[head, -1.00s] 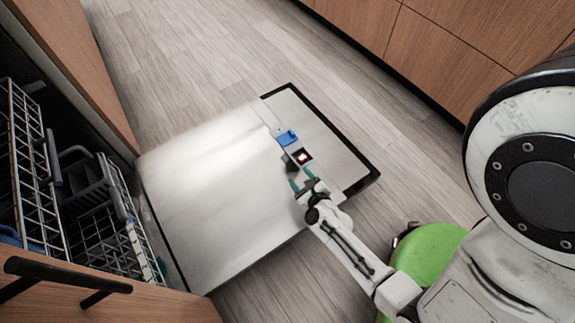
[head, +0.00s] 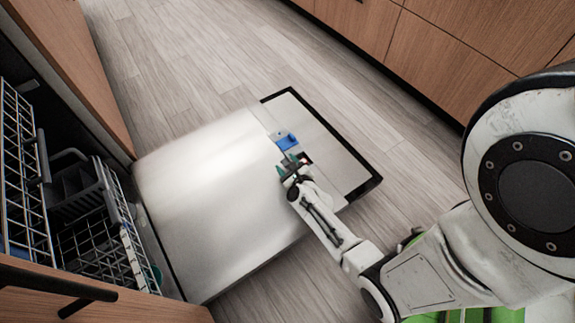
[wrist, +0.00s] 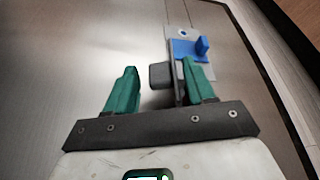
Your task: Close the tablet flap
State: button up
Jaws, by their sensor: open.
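The tablet flap is a small dark grey block (wrist: 160,76) on the inner face of the lowered dishwasher door. In the wrist view it stands up between the two green fingertips, nearer the right one; I cannot tell whether they touch it. My gripper (head: 290,164) is open over the dispenser, also seen in the wrist view (wrist: 158,66). In the head view my gripper hides most of the flap. The dark tablet compartment (head: 307,158) shows partly just right of the fingers. A blue dispenser part (head: 287,142) sits just beyond, also clear in the wrist view (wrist: 186,49).
The dishwasher door (head: 215,190) lies lowered and flat above the wooden floor (head: 190,60). Wire racks (head: 90,235) stand inside the dishwasher at the left. Wooden cabinets (head: 455,50) line the upper right. The floor beyond the door is clear.

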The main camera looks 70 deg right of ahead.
grip_shut()
dwell(0.4)
